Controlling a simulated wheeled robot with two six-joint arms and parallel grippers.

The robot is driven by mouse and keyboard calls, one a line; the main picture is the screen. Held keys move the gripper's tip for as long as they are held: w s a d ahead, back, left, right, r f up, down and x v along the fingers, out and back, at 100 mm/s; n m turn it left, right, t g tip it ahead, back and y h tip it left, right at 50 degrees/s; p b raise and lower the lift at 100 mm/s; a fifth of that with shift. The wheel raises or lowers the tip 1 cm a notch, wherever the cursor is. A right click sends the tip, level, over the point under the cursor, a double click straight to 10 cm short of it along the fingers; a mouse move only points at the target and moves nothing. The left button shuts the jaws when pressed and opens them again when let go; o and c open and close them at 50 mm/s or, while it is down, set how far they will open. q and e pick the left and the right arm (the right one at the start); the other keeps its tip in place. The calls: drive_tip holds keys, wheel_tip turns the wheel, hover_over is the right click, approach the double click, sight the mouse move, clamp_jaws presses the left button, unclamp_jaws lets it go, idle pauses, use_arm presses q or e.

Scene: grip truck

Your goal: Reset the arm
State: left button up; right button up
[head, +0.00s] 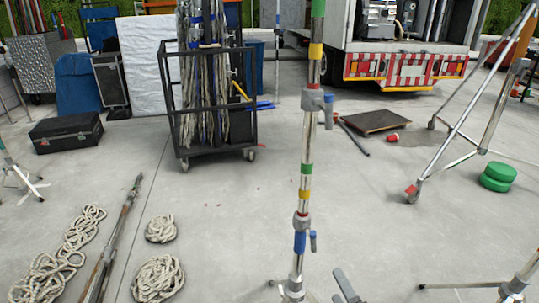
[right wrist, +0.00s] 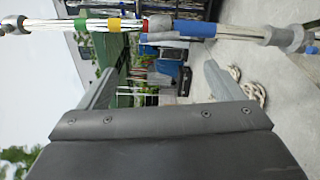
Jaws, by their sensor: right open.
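A light stand (head: 305,140) with a silver pole, coloured tape bands and grey and blue clamps rises upright through the middle of the head view. My right gripper (head: 346,286) shows only as a grey finger part at the bottom edge, just right of the stand's lower pole. In the right wrist view my right gripper (right wrist: 166,66) is open, its two fingers wide apart with nothing between them. The stand's pole (right wrist: 185,28) crosses the top of that sideways view, beyond the fingers and apart from them. My left gripper is in neither view.
A black cart (head: 205,142) of rope and poles stands behind, left of the stand. Rope coils (head: 158,278) and a long pole (head: 112,240) lie at the front left. A black case (head: 66,133) and green discs (head: 498,177) are on the floor. Silver tripod legs (head: 465,110) stand right.

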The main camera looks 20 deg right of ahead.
drive_tip(key=s+d+f+m+g+p, duration=0.1)
drive_tip(key=s+f+m+g+p, duration=0.25)
drive_tip(key=f, duration=1.05)
drive_tip(key=s+d+f+m+g+p, duration=0.1)
drive_tip(key=s+f+m+g, duration=0.35)
drive_tip(key=f, duration=0.85)
drive_tip(key=s+a+f+m+g+p, duration=0.1)
drive_tip(key=s+f+m+g+p, duration=0.1)
drive_tip(key=s+f+m+g, duration=0.2)
drive_tip(key=s+a+f+m+g+y+p, duration=0.1)
drive_tip(key=s+f+m+g, duration=0.3)
drive_tip(key=s+f, duration=0.6)
drive_tip(key=s+m+p, duration=0.1)
drive_tip(key=s+m, duration=0.1)
drive_tip(key=s, duration=0.4)
drive_tip(key=shift+s+m+g+y, duration=0.2)
drive_tip(key=shift+m+g+y, duration=0.1)
